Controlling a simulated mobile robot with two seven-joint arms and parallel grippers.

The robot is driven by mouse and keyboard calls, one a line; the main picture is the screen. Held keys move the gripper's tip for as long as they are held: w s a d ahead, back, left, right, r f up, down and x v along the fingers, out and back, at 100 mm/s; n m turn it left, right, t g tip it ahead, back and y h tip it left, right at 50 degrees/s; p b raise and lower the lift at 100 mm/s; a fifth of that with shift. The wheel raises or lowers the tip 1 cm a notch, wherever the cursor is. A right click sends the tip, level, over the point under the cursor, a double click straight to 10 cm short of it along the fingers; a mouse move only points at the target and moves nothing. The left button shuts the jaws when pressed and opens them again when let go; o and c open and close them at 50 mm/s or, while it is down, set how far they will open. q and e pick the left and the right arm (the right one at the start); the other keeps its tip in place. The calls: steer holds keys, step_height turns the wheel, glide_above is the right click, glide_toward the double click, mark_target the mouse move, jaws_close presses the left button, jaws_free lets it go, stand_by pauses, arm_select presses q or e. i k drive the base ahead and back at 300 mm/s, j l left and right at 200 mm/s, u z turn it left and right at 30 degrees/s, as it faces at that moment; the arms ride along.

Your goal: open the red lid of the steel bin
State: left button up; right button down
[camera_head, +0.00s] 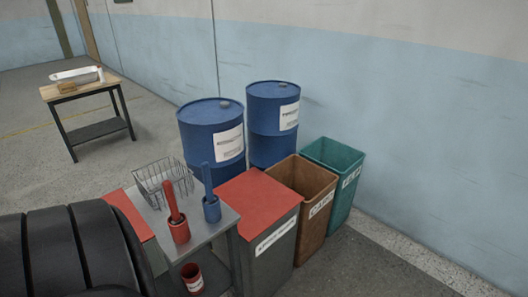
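The steel bin (268,260) is a grey box with a white label on its front, standing between a small cart and a brown bin. Its flat red lid (256,198) lies closed over the top. The cart hides part of the bin's left side. Neither of my grippers is in view. A black ribbed part, apparently of my own arm, fills the lower left corner.
The grey cart (215,232) holds a wire basket (164,181) and red and blue holders with handles. An open brown bin (318,215), an open green bin (347,185) and blue drums (212,140) crowd the wall. Floor is clear toward the wooden-topped table (84,88).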

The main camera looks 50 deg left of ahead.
mark_target(261, 200)
steer(key=i+l+u, duration=0.1)
steer(key=i+u, duration=0.3)
steer(key=i+l+u, duration=0.2)
steer(key=i+u, duration=0.15)
steer(key=i, duration=0.15)
steer(key=i+l+u, duration=0.4)
